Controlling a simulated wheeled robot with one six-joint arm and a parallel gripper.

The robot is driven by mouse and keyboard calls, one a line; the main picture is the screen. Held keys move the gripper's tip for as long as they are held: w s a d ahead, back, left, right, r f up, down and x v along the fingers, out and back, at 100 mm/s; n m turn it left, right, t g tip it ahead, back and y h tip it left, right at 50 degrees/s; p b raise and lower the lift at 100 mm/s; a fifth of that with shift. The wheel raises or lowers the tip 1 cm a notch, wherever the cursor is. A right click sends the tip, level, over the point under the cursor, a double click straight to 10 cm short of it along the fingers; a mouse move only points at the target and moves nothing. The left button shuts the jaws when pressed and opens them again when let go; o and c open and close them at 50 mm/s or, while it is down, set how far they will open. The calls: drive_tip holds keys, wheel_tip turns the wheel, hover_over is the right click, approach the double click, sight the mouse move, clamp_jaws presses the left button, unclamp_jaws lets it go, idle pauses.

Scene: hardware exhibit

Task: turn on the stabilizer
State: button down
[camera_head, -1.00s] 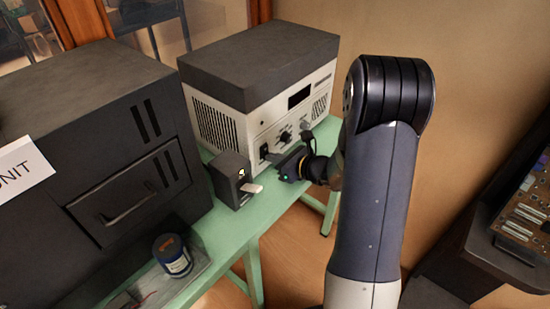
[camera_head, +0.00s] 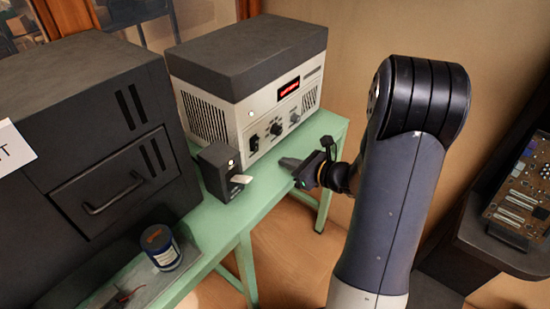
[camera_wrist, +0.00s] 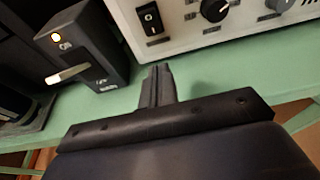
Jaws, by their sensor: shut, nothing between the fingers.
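The white instrument with a dark grey top (camera_head: 215,122), likely the stabilizer, stands on the green table. Its display (camera_head: 288,86) glows red and a small lamp (camera_head: 250,113) on its front is lit. Its black rocker switch (camera_head: 253,143) is at the lower left of the front panel and shows closer in the wrist view (camera_wrist: 150,18). My gripper (camera_head: 284,161) is in front of the panel, apart from it, over the table.
A small black box (camera_head: 215,178) with a pale lever (camera_head: 242,179) and lit lamp stands left of my gripper. A large black cabinet (camera_head: 60,165) is farther left, with a blue can (camera_head: 165,256) in front. The green table (camera_head: 235,214) is clear around my gripper.

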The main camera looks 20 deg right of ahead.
drive_tip(key=shift+f+v, duration=0.2)
drive_tip(key=shift+v, duration=0.7)
drive_tip(key=shift+f+v, duration=0.2)
drive_tip(key=shift+v, duration=0.65)
drive_tip(key=shift+f+v, duration=0.25)
drive_tip(key=shift+v, duration=0.65)
drive_tip(key=shift+s, duration=0.1)
